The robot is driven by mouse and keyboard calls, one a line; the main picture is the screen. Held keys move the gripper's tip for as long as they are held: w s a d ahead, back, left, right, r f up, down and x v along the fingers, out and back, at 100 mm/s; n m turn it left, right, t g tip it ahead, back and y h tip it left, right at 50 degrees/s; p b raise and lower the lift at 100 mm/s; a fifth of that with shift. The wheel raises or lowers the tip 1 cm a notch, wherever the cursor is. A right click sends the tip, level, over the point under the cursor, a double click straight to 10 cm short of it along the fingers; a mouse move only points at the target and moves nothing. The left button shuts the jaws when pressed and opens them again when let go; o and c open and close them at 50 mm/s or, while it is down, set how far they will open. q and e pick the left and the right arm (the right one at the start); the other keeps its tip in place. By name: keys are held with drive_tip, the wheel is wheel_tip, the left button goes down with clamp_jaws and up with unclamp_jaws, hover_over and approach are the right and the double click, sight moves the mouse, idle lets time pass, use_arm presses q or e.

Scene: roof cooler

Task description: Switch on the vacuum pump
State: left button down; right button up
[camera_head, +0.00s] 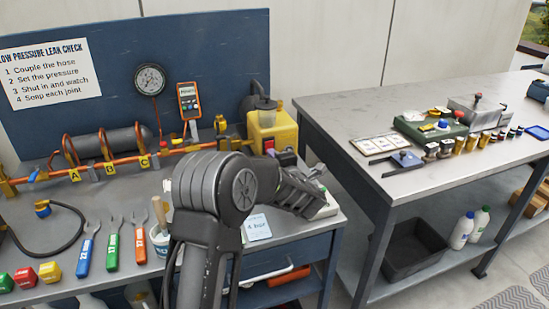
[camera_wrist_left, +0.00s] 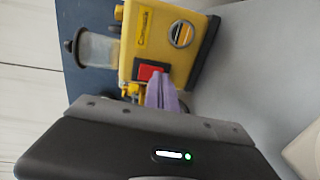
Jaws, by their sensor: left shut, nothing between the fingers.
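The yellow vacuum pump (camera_head: 268,126) stands at the right end of the left bench, against the blue back panel. In the left wrist view the pump (camera_wrist_left: 150,35) shows a round window, a clear jar at its side and a red switch (camera_wrist_left: 150,72) in a dark surround. My left gripper (camera_head: 286,158) is at the pump's front. Its purple fingertips (camera_wrist_left: 163,82) are shut and empty, just beside the red switch. I cannot tell whether they touch it, or which way the switch is set. My right gripper is not in view.
My left arm hides part of the bench. An orange pipe (camera_head: 128,163) with valves, a round gauge (camera_head: 149,79) and an orange meter (camera_head: 188,100) are left of the pump. Wrenches (camera_head: 112,243) lie in front. A grey table (camera_head: 345,112) with small parts stands right, across a gap.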

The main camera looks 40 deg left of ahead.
use_arm(q)
drive_tip(key=shift+f, duration=0.1)
drive_tip(key=shift+w+a+f+b, duration=0.1)
drive_tip(key=shift+a+f+b, duration=0.1)
drive_tip(key=shift+b, duration=0.4)
drive_tip(key=shift+d+r, duration=0.1)
drive_tip(key=shift+r, duration=0.15)
drive_tip(key=shift+d, duration=0.1)
drive_tip(key=v, duration=0.7)
drive_tip(key=shift+s+d, duration=0.25)
